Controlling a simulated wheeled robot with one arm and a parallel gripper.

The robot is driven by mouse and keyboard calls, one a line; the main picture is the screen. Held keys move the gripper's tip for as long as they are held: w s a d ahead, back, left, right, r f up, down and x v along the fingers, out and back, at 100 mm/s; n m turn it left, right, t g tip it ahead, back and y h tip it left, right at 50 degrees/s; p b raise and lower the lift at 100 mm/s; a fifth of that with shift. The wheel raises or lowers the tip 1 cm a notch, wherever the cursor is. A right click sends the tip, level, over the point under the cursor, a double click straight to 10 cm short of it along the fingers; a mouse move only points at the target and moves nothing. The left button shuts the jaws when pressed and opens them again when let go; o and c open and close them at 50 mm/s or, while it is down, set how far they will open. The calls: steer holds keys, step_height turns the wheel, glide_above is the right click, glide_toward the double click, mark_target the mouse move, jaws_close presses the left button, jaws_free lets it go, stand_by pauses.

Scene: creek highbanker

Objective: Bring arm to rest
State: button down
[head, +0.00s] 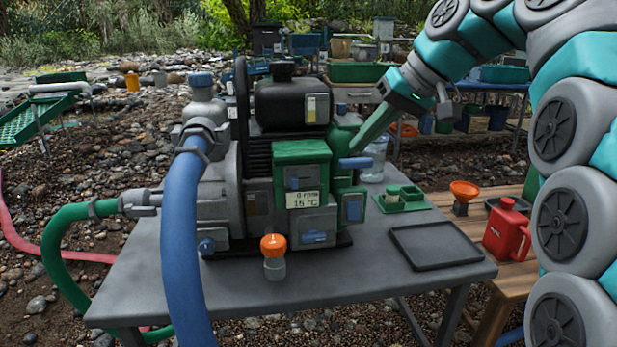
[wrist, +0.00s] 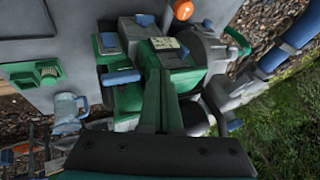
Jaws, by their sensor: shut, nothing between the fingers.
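My teal and grey arm reaches in from the right of the head view. My gripper (head: 358,148) has green fingers, points down to the left and appears at the right side of the pump machine. Whether it touches the machine cannot be told. In the wrist view my gripper (wrist: 160,75) is shut, its fingers together with nothing between them, in front of the machine's green housing. The machine (head: 290,100) has a black tank, a green box with a small display and blue levers, and stands on a grey table (head: 370,290).
On the table are an orange-capped bottle (head: 274,262), an empty black tray (head: 436,245), a green holder (head: 402,200) and a clear jug (head: 375,160). A red can (head: 506,232) and orange funnel (head: 464,190) stand on a wooden bench. A blue hose (head: 183,235) crosses the front left.

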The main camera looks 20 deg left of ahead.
steer(key=s+d+f+m+h, duration=0.45)
steer(key=s+d+f, duration=0.75)
steer(key=d+f, duration=0.4)
steer(key=s+d+f+m+g+h, duration=0.1)
steer(key=s+d+f, duration=0.5)
steer(key=s+f, duration=0.2)
steer(key=s+d+f+m+g+h, duration=0.1)
steer(key=s+d+f+m+h, duration=0.1)
steer(key=s+d+f, duration=0.4)
steer(key=s+f, duration=0.3)
steer(key=s, duration=0.3)
steer(key=shift+s+g, duration=0.4)
